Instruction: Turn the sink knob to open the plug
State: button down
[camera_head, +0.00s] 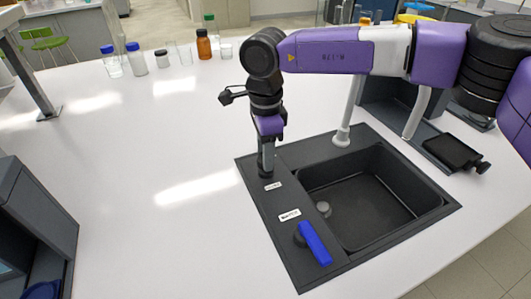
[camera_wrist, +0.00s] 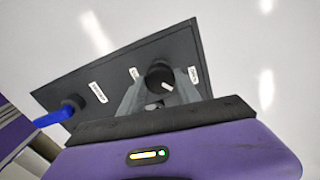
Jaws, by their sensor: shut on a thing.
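A small round black knob (camera_wrist: 159,77) with a white pointer mark stands on the dark sink panel (camera_wrist: 105,72). My gripper (camera_wrist: 150,98) is pointing down and is shut on this knob; its grey fingers sit on either side of it in the wrist view. In the head view, my gripper (camera_head: 266,158) is over the far left part of the sink panel (camera_head: 268,215), and its fingers mostly hide the knob. A grey round plug (camera_head: 323,208) shows in the black basin (camera_head: 385,200). The wrist view does not show the plug.
A blue lever (camera_head: 315,243) stands on the panel nearer the front; it also shows in the wrist view (camera_wrist: 52,117). A white faucet (camera_head: 345,120) rises behind the basin. Several bottles, including a brown one (camera_head: 204,45), stand at the back. The white counter (camera_head: 150,170) left of the sink is clear.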

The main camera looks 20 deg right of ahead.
jog(key=shift+r+n, duration=0.1)
jog(key=shift+n, duration=0.7)
jog(key=c, duration=0.9)
grip_release()
jog(key=shift+o, duration=0.2)
notch_tip(320, 180, up, 8)
jog(key=shift+f, duration=0.15)
